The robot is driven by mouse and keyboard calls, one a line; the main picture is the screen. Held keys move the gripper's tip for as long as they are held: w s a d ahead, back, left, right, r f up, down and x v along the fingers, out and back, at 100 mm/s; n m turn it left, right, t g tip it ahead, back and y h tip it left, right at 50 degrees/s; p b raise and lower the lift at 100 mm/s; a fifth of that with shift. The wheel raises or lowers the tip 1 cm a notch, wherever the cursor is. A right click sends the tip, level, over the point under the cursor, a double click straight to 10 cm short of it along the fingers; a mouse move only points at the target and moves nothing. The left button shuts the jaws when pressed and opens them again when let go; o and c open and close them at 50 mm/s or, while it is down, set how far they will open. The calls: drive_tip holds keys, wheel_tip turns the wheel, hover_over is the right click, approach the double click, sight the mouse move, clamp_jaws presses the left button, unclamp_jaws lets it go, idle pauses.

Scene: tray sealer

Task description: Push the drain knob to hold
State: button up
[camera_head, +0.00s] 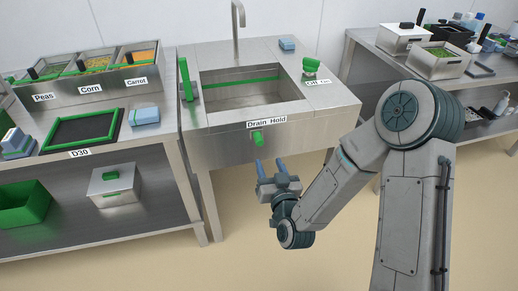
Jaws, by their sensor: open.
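The drain knob (258,138) is a small green knob on the front panel of the steel sink unit (225,150). It sits below a label reading "Drain Hold", under the middle of the basin. My gripper (270,168) is open and empty, with its blue fingers pointing up toward the sink front. The fingertips show just below and beside the knob in the picture. I cannot tell the exact gap between them, but no contact shows.
A green lever (185,78) stands left of the basin, and a green-topped knob (311,66) sits at its right. A counter with food bins (90,85) adjoins on the left. Another table with containers (437,62) stands at the right. The floor before the sink is clear.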

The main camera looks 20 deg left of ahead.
sight(260, 144)
drive_tip(key=b, duration=0.3)
drive_tip(key=shift+w+a+f+b, duration=0.1)
drive_tip(key=shift+a+f+b, duration=0.1)
drive_tip(key=shift+f+b, duration=0.15)
drive_tip(key=x, duration=1.1)
drive_tip(key=shift+r+b, duration=0.3)
drive_tip(key=shift+b, duration=0.05)
